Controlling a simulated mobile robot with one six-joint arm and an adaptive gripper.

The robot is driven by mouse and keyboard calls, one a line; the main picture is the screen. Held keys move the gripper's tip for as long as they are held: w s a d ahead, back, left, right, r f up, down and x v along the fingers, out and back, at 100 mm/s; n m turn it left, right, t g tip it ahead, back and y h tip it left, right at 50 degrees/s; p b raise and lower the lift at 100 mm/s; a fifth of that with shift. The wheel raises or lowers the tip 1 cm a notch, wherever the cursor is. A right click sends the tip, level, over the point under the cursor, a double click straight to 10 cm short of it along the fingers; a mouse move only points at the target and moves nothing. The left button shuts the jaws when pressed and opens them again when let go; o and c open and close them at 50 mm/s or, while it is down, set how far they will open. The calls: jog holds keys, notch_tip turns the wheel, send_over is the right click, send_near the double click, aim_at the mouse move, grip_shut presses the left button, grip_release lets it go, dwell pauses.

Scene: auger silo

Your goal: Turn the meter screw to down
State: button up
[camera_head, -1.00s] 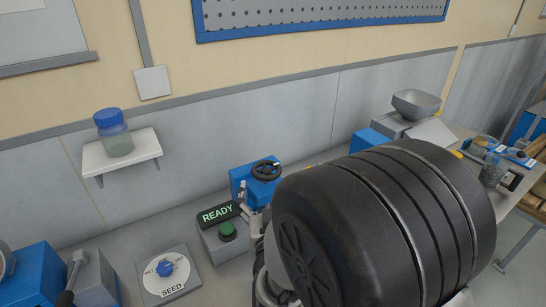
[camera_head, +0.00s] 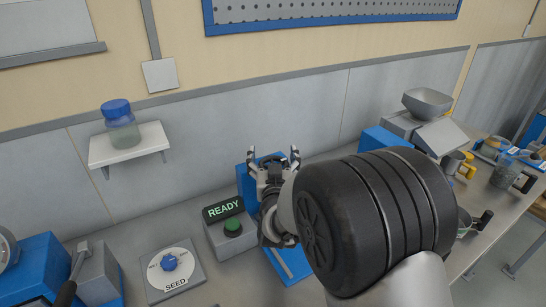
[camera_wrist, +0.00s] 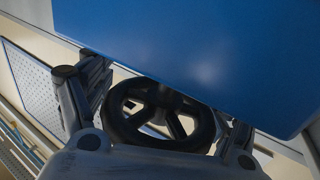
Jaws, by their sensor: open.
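The black spoked handwheel (camera_wrist: 118,115), which I take for the meter screw, fills the middle of the wrist view between my fingers. It belongs to a blue housing (camera_head: 243,181), whose flat blue face (camera_wrist: 200,45) crosses the top of the wrist view. My gripper (camera_head: 273,156) is open, with its fingers pointing up at the housing, one on each side of the wheel. In the head view my gripper hides most of the wheel. I cannot tell whether the fingers touch the rim.
Left of my gripper are a READY sign (camera_head: 223,209), a green button (camera_head: 232,227) and a SEED dial plate (camera_head: 186,277) with a blue knob (camera_head: 169,263). A shelf (camera_head: 130,151) holds a blue-lidded jar (camera_head: 122,130). A grey hopper (camera_head: 425,103) stands on the right.

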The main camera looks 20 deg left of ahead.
jog(key=shift+c, duration=0.6)
jog(key=c, duration=0.8)
jog(key=shift+y, duration=0.3)
jog(key=shift+c, duration=0.2)
